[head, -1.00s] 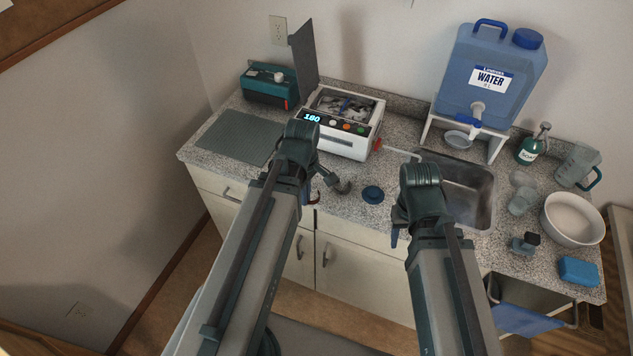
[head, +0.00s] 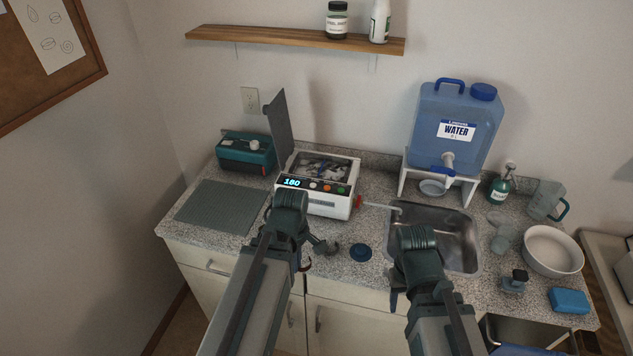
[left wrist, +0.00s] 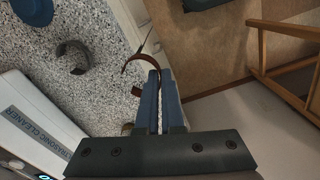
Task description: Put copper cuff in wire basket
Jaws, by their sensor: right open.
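The copper cuff (left wrist: 141,60) is a reddish-brown open ring at the tips of my left gripper's (left wrist: 160,75) blue fingers, which are closed on its edge. In the head view, a small reddish part of the cuff (head: 306,265) shows by my left gripper (head: 304,258), at the counter's front edge; my wrist hides most of it. The wire basket is hard to make out; metal and blue parts (head: 322,168) show inside the open white ultrasonic cleaner (head: 325,204). My right gripper (head: 394,298) is open and empty in front of the sink.
A grey cuff (left wrist: 73,59) lies on the counter, also in the head view (head: 331,248). A blue round item (head: 360,252) is right of it. The cleaner's raised lid (head: 276,130) stands at its left. A grey mat (head: 222,205) lies left; the sink (head: 440,240) is right.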

